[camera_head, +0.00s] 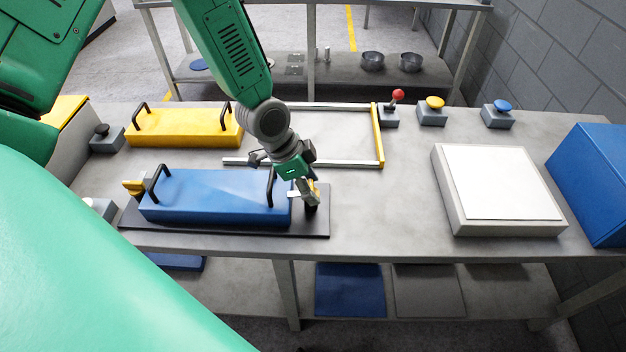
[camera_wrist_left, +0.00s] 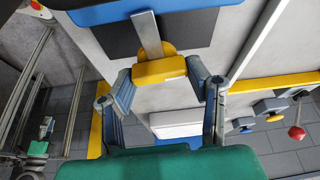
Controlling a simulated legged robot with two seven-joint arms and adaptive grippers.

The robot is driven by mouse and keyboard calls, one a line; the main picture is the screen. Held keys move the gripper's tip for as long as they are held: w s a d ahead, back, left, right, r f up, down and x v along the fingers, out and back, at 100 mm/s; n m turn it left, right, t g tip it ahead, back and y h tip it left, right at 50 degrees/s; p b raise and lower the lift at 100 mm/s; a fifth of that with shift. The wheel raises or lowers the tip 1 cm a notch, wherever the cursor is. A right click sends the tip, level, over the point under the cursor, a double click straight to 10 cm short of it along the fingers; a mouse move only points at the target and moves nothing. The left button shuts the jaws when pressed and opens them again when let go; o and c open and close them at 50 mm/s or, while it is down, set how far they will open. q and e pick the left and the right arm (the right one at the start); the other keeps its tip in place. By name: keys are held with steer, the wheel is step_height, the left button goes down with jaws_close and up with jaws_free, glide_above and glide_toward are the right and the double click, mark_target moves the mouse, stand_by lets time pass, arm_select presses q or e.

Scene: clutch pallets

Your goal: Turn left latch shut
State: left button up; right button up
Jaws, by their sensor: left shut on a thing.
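A blue pallet block (camera_head: 215,200) with two black handles lies on a dark base plate (camera_head: 318,226); its edge also shows in the left wrist view (camera_wrist_left: 190,13). A yellow latch (camera_head: 132,187) stands at its left end. Another yellow latch (camera_wrist_left: 160,70) with a grey bar (camera_wrist_left: 147,36) is at the picture-right end. The bar points at the block, and its tip overlaps the block's edge in the wrist view. My left gripper (camera_head: 309,196) is shut on this latch, a finger at each end of its yellow grip. It partly hides the latch in the head view. My right gripper is not in view.
A yellow block (camera_head: 184,128) with handles and a metal frame (camera_head: 330,163) lie behind. Red, yellow and blue control boxes (camera_head: 432,113) line the back edge. A white-topped box (camera_head: 500,185) and a blue bin (camera_head: 595,180) stand right. Bare table lies between plate and white-topped box.

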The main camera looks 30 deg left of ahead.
arm_select(q)
steer(key=shift+s+a+m, duration=0.15)
steer(key=shift+m, duration=0.35)
steer(key=o, duration=1.2)
steer(key=shift+c, duration=0.2)
steer(key=shift+a, duration=0.15)
steer(key=v, duration=1.2)
steer(key=shift+a, duration=0.25)
